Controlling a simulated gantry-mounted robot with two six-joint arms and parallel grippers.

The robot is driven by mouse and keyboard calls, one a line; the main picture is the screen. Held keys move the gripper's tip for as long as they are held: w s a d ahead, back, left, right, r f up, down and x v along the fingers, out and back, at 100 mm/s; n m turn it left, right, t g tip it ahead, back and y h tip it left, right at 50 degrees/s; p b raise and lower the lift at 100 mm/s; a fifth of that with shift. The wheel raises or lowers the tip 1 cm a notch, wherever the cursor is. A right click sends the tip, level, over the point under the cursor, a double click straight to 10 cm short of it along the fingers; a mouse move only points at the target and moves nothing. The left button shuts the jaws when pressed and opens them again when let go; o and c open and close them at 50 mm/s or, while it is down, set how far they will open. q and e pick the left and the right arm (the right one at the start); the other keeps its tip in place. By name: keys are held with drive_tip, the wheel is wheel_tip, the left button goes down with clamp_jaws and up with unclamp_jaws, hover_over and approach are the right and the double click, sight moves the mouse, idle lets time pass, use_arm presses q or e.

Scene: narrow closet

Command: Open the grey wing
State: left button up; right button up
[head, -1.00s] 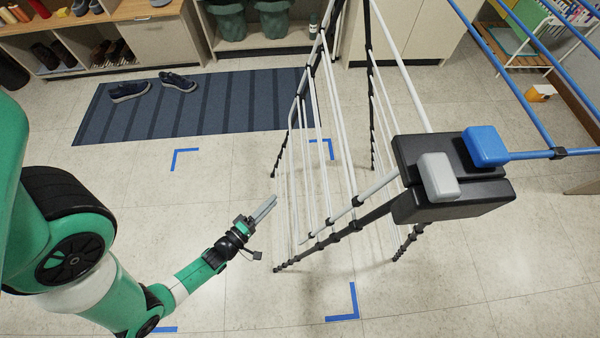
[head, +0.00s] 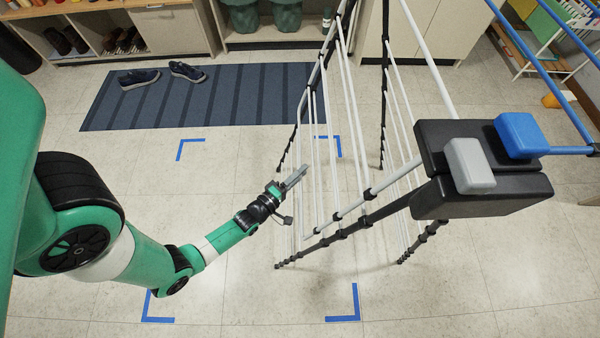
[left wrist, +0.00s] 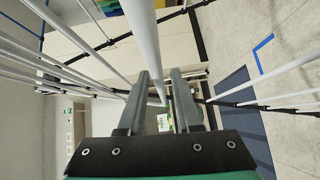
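The drying rack has a grey wing (head: 392,178) hanging folded down on its left side, its pale rods running away from me. A grey block (head: 470,165) and a blue block (head: 518,135) sit on the black top housing (head: 490,198). The blue wing (head: 568,151) is raised out to the right. My left gripper (head: 298,176) is at the left edge of the hanging rods. In the left wrist view its fingers (left wrist: 160,75) are apart, with a white rod (left wrist: 144,40) running in line with the gap. I cannot tell whether they touch it. My right gripper is out of view.
Blue tape corners (head: 345,316) mark the floor around the rack. A dark striped mat (head: 205,100) with shoes (head: 186,71) lies behind. Shelves and cabinets (head: 165,38) line the back.

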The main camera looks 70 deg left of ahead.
use_arm(q)
drive_tip(key=shift+w, duration=0.1)
clamp_jaws()
idle(1.1)
